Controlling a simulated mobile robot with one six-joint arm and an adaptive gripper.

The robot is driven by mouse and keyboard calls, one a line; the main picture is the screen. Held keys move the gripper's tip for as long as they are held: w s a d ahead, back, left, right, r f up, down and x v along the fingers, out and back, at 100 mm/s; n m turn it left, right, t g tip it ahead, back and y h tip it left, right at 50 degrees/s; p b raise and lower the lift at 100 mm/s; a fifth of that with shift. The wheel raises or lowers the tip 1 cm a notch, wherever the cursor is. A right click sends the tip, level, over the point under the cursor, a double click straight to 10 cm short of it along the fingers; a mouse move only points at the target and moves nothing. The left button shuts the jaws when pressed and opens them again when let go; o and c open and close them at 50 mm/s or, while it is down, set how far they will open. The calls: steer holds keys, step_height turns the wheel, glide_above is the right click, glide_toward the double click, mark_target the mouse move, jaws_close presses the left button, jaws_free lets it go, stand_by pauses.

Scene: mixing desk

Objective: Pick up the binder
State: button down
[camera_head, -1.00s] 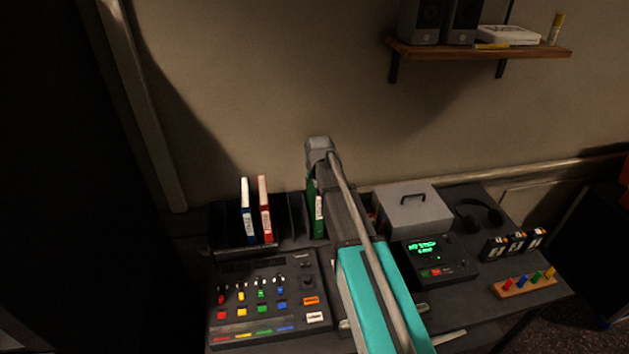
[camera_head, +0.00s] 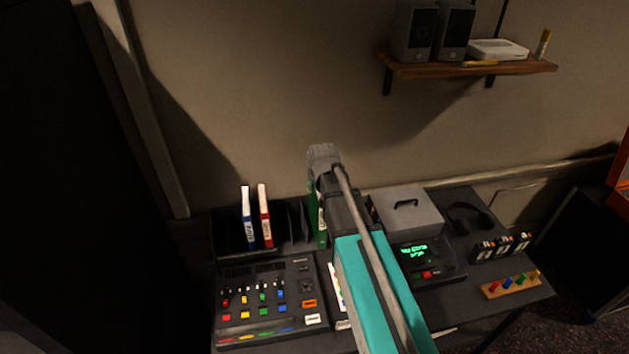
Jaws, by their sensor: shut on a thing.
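Three binders show at the back of the desk. A blue one (camera_head: 248,217) and a red one (camera_head: 265,216) stand side by side in a black rack. A green binder (camera_head: 320,229) is to their right, roughly upright, and partly hidden behind my arm. My gripper (camera_head: 323,157) is at the far end of the arm, at the green binder's upper part, and is shut on it. The fingertips and the exact grip are hidden. I cannot tell whether the binder's bottom touches the rack.
The black rack (camera_head: 292,222) has upright dividers beside the green binder. A mixer (camera_head: 265,300) is in front. A grey cash box (camera_head: 407,213), a display unit (camera_head: 428,262), headphones (camera_head: 470,217) and a peg block (camera_head: 511,285) are to the right. A wall shelf (camera_head: 470,67) hangs above.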

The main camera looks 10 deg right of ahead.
mark_target(317, 208)
steer(key=shift+s+r+p, duration=0.3)
steer(key=shift+s+r, duration=0.1)
steer(key=shift+s, duration=0.45)
steer(key=shift+s+r+p, duration=0.3)
steer(key=shift+s+r, duration=0.05)
steer(key=shift+s, duration=0.45)
steer(key=shift+s+r+p, duration=0.3)
steer(key=shift+s+r, duration=0.1)
steer(key=shift+s, duration=0.45)
steer(key=shift+f, duration=0.15)
